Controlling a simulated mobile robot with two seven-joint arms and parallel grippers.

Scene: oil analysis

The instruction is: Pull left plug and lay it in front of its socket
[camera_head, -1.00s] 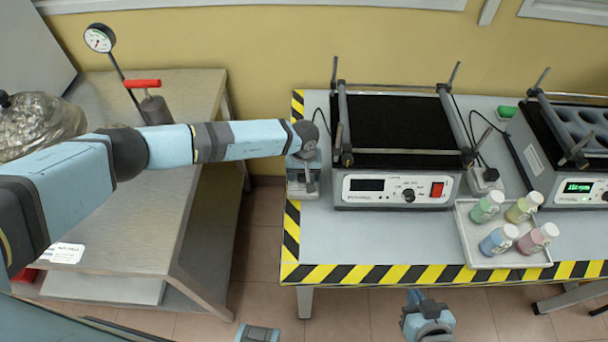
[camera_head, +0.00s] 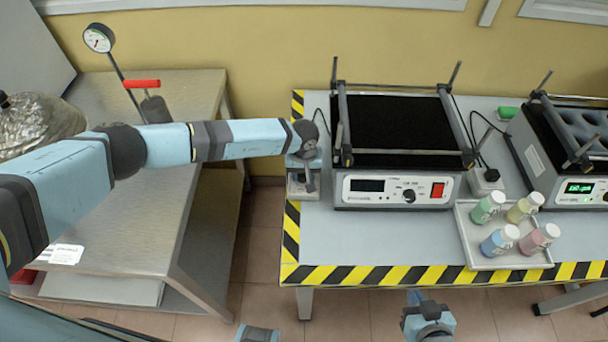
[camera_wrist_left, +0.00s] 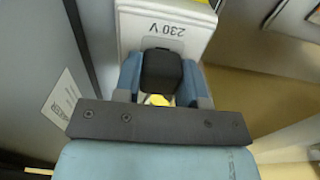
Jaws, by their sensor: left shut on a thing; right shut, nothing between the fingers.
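The left socket box (camera_head: 296,191) is white and sits at the left end of the table, left of the first device. In the left wrist view the box (camera_wrist_left: 190,32) carries a "230 V" label. My left gripper (camera_head: 306,184) is directly over the box in the head view. In the left wrist view its blue fingers (camera_wrist_left: 160,82) are shut on a black plug (camera_wrist_left: 162,70), one on each side. The plug overlaps the box's edge in that view; whether it is seated or clear of the socket I cannot tell. My right gripper (camera_head: 428,326) is at the bottom edge, away from the table.
The shaker device (camera_head: 400,190) stands right of the socket, with a second socket (camera_head: 486,181) beyond it. A tray (camera_head: 488,260) holds several bottles. Striped tape (camera_head: 420,273) marks the front edge. The tabletop before the first device is clear.

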